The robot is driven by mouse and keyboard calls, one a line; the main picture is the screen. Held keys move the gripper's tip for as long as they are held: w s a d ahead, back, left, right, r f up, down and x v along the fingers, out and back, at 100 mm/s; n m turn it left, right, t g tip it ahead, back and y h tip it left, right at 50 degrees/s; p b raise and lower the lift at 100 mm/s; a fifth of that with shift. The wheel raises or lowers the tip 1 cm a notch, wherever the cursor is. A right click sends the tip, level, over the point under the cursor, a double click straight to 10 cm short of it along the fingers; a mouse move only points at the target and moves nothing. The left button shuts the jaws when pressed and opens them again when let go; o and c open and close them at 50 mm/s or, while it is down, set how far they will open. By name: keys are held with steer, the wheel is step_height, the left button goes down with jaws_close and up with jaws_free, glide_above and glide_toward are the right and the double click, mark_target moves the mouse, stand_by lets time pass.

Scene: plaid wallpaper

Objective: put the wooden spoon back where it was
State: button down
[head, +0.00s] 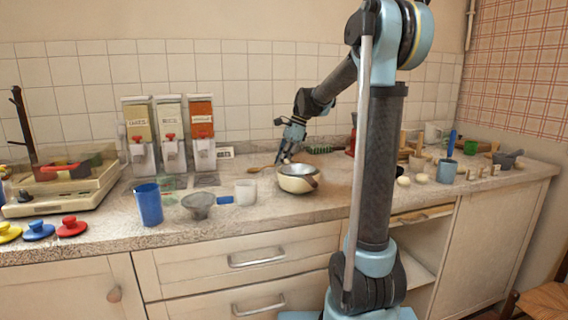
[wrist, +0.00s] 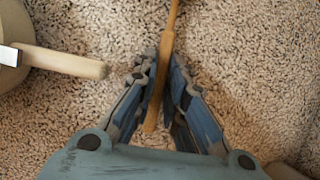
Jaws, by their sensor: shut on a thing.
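My gripper (head: 285,152) is over the worktop, just behind a cream bowl-shaped pot. In the wrist view my gripper (wrist: 165,58) is shut on the wooden spoon (wrist: 158,92), with a finger on each side of its handle. The handle's end points back toward the palm. The spoon's far end runs out of the top of the wrist view. In the head view the spoon (head: 262,168) shows left of the fingers, low over the speckled worktop. I cannot tell whether it touches the surface.
The cream pot (head: 298,184) stands close in front of my gripper. A wooden handle (wrist: 75,64) lies left of the fingers in the wrist view. A white cup (head: 246,192), a sieve (head: 198,204) and a blue cup (head: 148,204) stand left. Three dispensers (head: 168,132) line the wall.

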steer(key=c, duration=1.6)
jaws_free()
steer(key=shift+c, duration=0.2)
steer(key=shift+r, duration=0.1)
steer(key=v, duration=1.2)
